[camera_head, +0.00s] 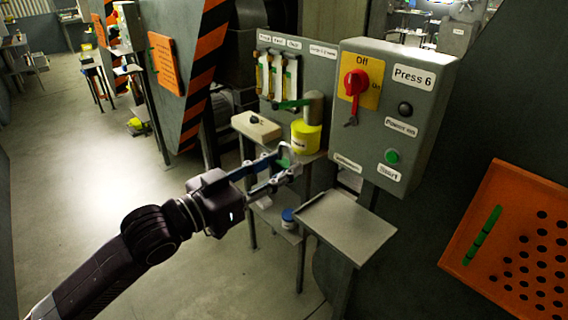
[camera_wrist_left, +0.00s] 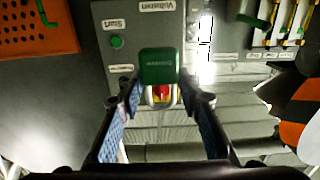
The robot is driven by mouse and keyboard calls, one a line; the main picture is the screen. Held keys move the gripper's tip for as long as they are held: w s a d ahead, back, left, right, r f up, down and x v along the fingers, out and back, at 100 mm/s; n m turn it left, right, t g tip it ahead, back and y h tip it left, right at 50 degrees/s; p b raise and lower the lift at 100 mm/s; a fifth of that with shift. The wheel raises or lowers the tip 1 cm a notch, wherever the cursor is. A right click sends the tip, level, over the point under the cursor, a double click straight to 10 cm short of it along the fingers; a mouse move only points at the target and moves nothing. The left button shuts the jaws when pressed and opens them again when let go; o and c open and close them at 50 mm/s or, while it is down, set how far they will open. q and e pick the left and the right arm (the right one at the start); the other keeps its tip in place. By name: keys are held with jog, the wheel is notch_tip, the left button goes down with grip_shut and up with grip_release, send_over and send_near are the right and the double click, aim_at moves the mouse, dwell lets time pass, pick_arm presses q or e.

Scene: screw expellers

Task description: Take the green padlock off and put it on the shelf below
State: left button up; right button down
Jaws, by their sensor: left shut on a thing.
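The green padlock (camera_head: 284,163) is between the fingers of my left gripper (camera_head: 283,172), in front of the metal stand and apart from the Press 6 box (camera_head: 397,112). In the left wrist view the padlock (camera_wrist_left: 160,66) shows its green body with the pale shackle toward the gripper; the fingertips (camera_wrist_left: 159,84) close on its sides. The red switch (camera_head: 356,83) on its yellow plate is on the box front, with a small red part hanging below it. A grey sloped shelf (camera_head: 345,226) sticks out below the box. My right gripper is not in view.
A yellow can (camera_head: 306,137) and a beige block (camera_head: 256,126) stand on the stand's upper level. A blue-lidded jar (camera_head: 288,218) is on its lower level. An orange perforated panel (camera_head: 510,240) is at right. The grey shelf's top looks clear.

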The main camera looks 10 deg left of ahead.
aim_at(281, 166)
pick_arm(q)
jog(key=shift+b+v, duration=0.45)
jog(key=shift+v, duration=1.9)
jog(key=shift+s+a, duration=0.25)
jog(key=shift+s, duration=0.15)
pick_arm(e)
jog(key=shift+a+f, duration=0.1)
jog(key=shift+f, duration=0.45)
pick_arm(q)
jog(key=shift+w, duration=0.1)
